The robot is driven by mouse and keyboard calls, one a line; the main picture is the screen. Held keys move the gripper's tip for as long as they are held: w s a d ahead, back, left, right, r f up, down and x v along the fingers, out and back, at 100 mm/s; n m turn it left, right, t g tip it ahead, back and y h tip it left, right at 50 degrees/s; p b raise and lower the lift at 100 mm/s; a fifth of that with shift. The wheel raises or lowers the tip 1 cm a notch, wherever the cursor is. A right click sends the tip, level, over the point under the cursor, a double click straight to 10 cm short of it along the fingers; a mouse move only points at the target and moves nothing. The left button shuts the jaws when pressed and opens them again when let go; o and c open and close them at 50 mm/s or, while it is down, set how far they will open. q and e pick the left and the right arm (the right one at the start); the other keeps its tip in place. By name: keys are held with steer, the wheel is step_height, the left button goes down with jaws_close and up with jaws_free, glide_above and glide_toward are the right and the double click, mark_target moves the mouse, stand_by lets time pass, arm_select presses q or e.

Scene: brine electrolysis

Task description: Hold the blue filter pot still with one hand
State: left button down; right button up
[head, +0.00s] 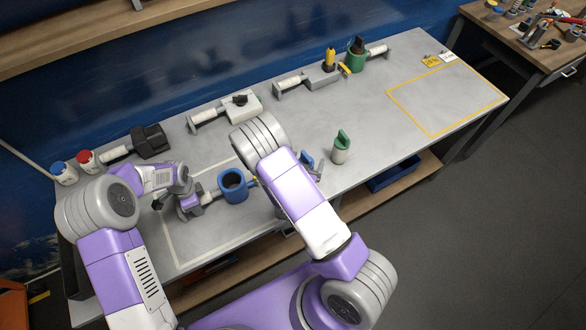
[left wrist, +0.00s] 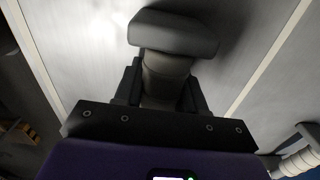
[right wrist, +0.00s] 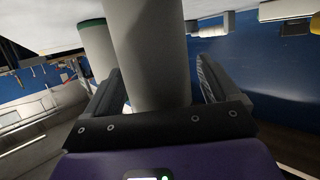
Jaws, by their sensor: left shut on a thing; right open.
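The blue filter pot (head: 232,184) stands upright on the bench, with its dark opening facing up. Its handle (head: 208,195) sticks out to the left. My left gripper (head: 190,203) is at this handle and shut on it. In the left wrist view a grey grip with a wide end plate (left wrist: 172,33) sits between the fingers; the blue body is out of that view. My right gripper (right wrist: 158,88) is open around a pale grey cylinder (right wrist: 150,45). In the head view my right arm mostly hides that gripper, near a blue-topped object (head: 307,159).
A pale bottle with a green top (head: 340,149) stands just right of my right gripper. Along the back are a black block (head: 151,140), a white box (head: 239,106) and a green pot (head: 356,60). The yellow-outlined area (head: 450,97) at the right is clear.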

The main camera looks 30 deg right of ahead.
steer(key=shift+w, duration=0.1)
steer(key=shift+c, duration=0.3)
steer(key=c, duration=1.1)
step_height(320, 180, up, 10)
steer(key=shift+f, duration=0.25)
steer(key=w+a+r+n+t+y, duration=0.1)
steer(key=w+a+r+n+y, duration=0.1)
steer(key=a, duration=0.6)
steer(key=w+a+r+n+t+y, duration=0.1)
steer(key=w+a+r+n+y, duration=0.1)
steer(key=a+n+y, duration=0.3)
steer(key=w+a+r+n+t+y, duration=0.2)
steer(key=a+y, duration=0.3)
steer(key=a, duration=0.7)
steer(key=shift+w+r+n+y, duration=0.3)
steer(key=shift+w+r+n, duration=0.25)
steer(key=shift+n, duration=0.35)
